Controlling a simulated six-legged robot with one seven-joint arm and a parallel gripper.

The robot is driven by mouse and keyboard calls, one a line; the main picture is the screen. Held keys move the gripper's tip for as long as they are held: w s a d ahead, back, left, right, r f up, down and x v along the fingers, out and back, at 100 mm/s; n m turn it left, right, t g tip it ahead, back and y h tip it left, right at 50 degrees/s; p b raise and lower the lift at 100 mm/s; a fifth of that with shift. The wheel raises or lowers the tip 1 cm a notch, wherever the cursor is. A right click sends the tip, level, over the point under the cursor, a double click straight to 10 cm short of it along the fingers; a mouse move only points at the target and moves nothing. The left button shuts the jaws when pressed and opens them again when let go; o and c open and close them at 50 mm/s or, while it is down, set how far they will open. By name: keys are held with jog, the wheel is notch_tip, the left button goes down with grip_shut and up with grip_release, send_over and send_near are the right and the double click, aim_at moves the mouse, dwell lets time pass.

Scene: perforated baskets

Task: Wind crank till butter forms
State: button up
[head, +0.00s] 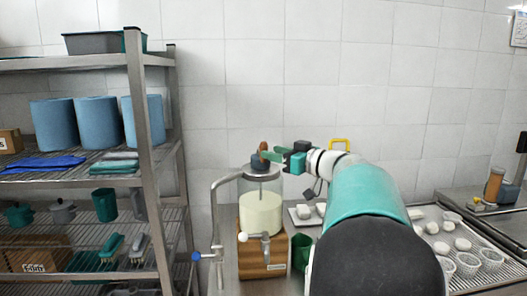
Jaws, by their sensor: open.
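A glass churn jar (262,212) with pale cream-coloured liquid stands on a wooden block (275,258) at the centre. A thin shaft runs down inside it. A dark grey crank housing (257,167) sits on top, with a brown upright crank knob (263,146) above it. My gripper (268,155) reaches in from the right with green fingers at the knob's height. The fingers are open and right beside the knob. I cannot tell whether they touch it or stand around it. Part of the crank is hidden behind the fingers.
A metal shelf rack (152,160) with blue rolls, brushes and pots stands on the left. A bent metal pipe (216,225) is left of the churn. A green cup (301,250) stands close right of it. A tray (437,208) with white lumps and perforated baskets (491,259) lies right.

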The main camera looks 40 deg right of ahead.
aim_at(262, 149)
jog(key=w, duration=0.2)
jog(key=w+a, duration=0.1)
jog(key=w, duration=0.1)
jog(key=shift+w, duration=0.25)
grip_shut()
